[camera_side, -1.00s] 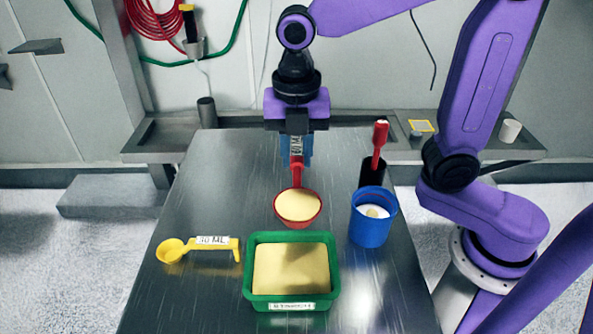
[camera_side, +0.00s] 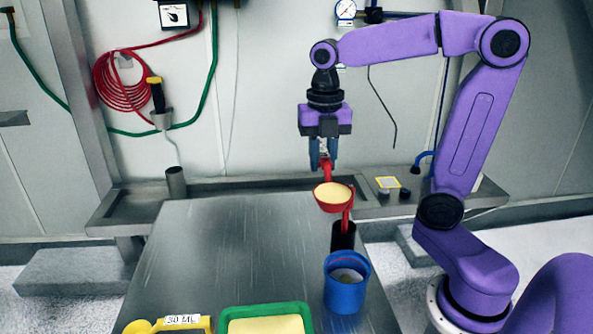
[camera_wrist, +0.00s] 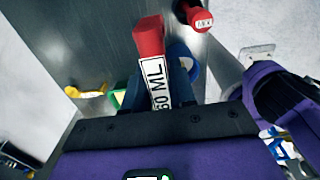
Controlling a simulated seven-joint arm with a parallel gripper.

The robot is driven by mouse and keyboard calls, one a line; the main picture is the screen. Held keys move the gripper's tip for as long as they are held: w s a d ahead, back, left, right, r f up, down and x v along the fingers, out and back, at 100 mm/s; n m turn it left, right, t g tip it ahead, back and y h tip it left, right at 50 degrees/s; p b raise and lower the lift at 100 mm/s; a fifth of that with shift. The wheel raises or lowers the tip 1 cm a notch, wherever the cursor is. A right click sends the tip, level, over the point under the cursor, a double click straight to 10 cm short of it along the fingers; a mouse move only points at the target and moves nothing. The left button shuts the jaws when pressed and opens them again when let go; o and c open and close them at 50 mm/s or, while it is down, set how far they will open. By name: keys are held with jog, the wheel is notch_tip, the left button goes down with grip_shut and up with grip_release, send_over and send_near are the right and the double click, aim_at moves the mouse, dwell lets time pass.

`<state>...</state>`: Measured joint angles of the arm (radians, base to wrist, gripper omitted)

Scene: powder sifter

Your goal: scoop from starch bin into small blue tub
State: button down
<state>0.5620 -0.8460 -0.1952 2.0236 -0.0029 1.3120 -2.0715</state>
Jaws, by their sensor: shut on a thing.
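My gripper (camera_side: 328,162) is shut on the handle of a red scoop (camera_side: 330,204), whose bowl is heaped with pale yellow powder. The handle, labelled 60 ML, also shows in the wrist view (camera_wrist: 152,65). The scoop hangs in the air, above and slightly left of the small blue tub (camera_side: 346,290) in the side picture. The tub has something whitish inside and is mostly hidden in the wrist view. The green starch bin (camera_side: 230,313) is cut off at the bottom edge, with pale yellow powder inside.
A yellow 30 ML scoop (camera_side: 190,325) lies left of the bin. A black holder (camera_side: 343,237) with a red-handled tool stands behind the tub, partly behind the held scoop in the side view. The tool's red top (camera_wrist: 198,16) shows in the wrist view. The table's left middle is clear.

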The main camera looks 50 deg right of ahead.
jog(key=s+d+f+t+h, duration=0.1)
jog(key=d+f, duration=0.2)
jog(key=f, duration=0.2)
jog(key=shift+s+d+f, duration=0.25)
jog(key=shift+s+d, duration=0.05)
jog(key=shift+t+h, duration=0.3)
dwell(0.6)
jog(key=shift+s+a+r+t+h, duration=0.25)
jog(key=shift+r+t+h, duration=0.2)
jog(key=shift+r, duration=0.05)
jog(key=shift+s+a+r+t+h, duration=0.25)
jog(key=shift+r+t+h, duration=0.2)
jog(key=shift+r, duration=0.05)
jog(key=shift+s+a, duration=0.1)
jog(key=shift+s+a+r+t+h, duration=0.55)
jog(key=shift+s+a+t+h, duration=0.05)
jog(key=shift+t+h, duration=0.2)
jog(key=shift+s+a+r+t+h, duration=0.5)
jog(key=shift+s+a+t+h, duration=0.05)
jog(key=shift+t+h, duration=0.25)
